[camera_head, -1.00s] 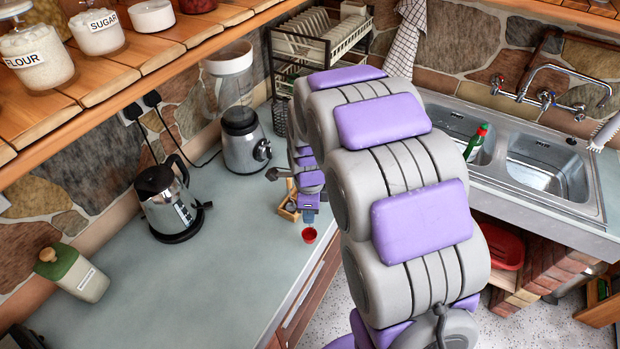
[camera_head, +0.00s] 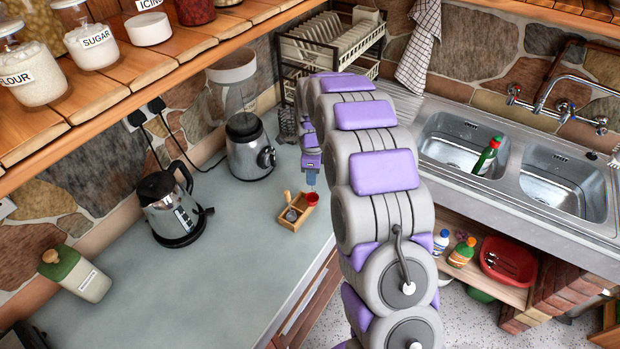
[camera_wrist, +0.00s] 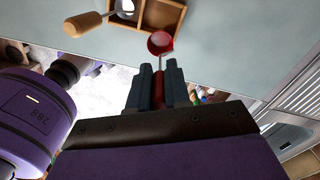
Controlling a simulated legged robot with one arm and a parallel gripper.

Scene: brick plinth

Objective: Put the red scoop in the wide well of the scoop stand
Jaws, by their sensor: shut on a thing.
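The red scoop (camera_head: 312,199) is held by my gripper (camera_head: 311,178), its bowl at the right end of the wooden scoop stand (camera_head: 291,224). In the wrist view my gripper (camera_wrist: 158,80) is shut on the red scoop's handle, and the bowl (camera_wrist: 160,43) points away from the fingertips. The bowl overlaps the near edge of one empty-looking well of the stand (camera_wrist: 163,14). I cannot tell whether it touches the stand. A wooden-handled metal scoop (camera_wrist: 88,23) has its bowl in the other well; it also shows in the head view (camera_head: 288,197).
A blender base (camera_head: 248,150) and a kettle (camera_head: 170,208) stand left of the stand. A dish rack (camera_head: 330,42) is behind. The counter's front edge lies just right of the stand, with the sinks (camera_head: 460,140) beyond my arm.

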